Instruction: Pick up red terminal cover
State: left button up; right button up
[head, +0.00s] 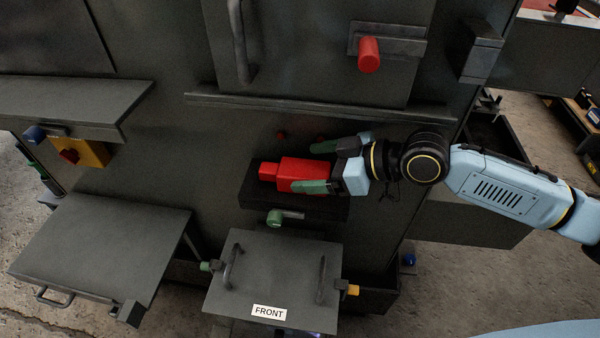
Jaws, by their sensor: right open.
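The red terminal cover (300,171) is a block with a narrower end to the left. It sits on a small dark ledge (265,199) on the front of the grey enclosure. My right gripper (322,167) comes in from the right with its green-tipped fingers apart. One finger is above and behind the cover, and the other is in front of its lower right part. The picture does not show whether the fingers touch it. The cover's right end is partly hidden by the gripper. My left gripper is not in view.
A panel marked FRONT (270,270) with two handles stands below the ledge. A green knob (276,217) sticks out just under the ledge. A red knob (368,54) is on the door above. Grey shelves (100,250) project at the left.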

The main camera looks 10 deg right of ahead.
aim_at(295, 167)
jog(key=shift+x, duration=1.55)
jog(key=c, duration=0.7)
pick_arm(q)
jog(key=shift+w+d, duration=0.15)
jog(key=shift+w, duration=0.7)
pick_arm(e)
jog(key=shift+s, duration=0.1)
jog(key=c, duration=0.5)
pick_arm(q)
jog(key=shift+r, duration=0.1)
pick_arm(e)
jog(key=shift+r, duration=0.1)
